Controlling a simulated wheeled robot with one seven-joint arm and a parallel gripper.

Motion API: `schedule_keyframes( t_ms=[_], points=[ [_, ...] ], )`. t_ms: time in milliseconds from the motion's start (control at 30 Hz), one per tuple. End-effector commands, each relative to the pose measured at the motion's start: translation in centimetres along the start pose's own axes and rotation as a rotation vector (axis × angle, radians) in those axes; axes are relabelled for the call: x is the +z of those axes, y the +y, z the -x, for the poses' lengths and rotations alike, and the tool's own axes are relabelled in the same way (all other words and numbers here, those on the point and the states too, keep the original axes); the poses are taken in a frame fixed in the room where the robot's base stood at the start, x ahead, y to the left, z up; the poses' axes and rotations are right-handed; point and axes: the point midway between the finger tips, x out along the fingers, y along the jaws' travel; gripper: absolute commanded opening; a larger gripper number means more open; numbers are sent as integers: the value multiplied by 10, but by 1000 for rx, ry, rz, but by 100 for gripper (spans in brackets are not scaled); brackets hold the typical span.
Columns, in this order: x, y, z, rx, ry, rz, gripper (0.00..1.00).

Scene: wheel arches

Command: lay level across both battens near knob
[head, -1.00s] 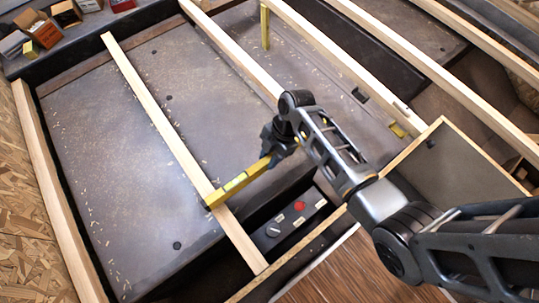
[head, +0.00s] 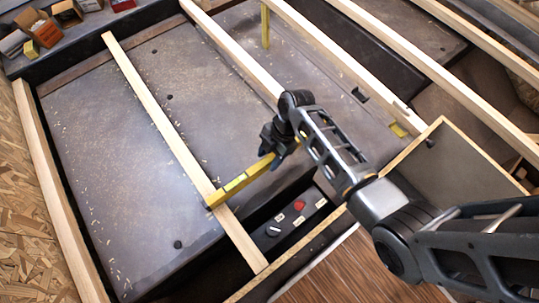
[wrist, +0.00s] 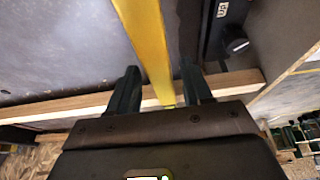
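The long yellow level (head: 235,186) slants up to the right in the head view. Its lower left end lies at the left batten (head: 165,127); its other end is hidden behind my arm. My gripper (head: 275,147) is around the level, and its fingers show apart. In the wrist view the level (wrist: 148,40) runs between the two fingers, with a gap beside the right one, and its near end is over the pale batten (wrist: 75,107). Another batten (head: 235,52) runs into my arm. The knob (head: 273,231) is on a black panel, below right of the level's left end.
A red button (head: 299,206) is on the panel with the knob. More battens (head: 450,85) run at the right. A yellow upright piece (head: 265,25) stands near the top. Small boxes (head: 38,27) lie at the top left. The grey floor (head: 110,170) holds scattered chips.

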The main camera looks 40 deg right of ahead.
Motion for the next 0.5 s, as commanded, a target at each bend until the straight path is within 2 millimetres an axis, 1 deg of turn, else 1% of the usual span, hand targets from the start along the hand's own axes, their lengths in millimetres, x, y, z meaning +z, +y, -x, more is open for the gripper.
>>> schedule_keyframes(
  t_ms=[33,100,333,433,500],
  points=[
    [0,0,0,0,0,0,55],
    [0,0,0,0,0,0,60],
    [0,-1,0,-1,0,-1,60],
    [0,0,8,1,0,-1,60],
    [0,0,17,2,0,-1,60]
  ],
)
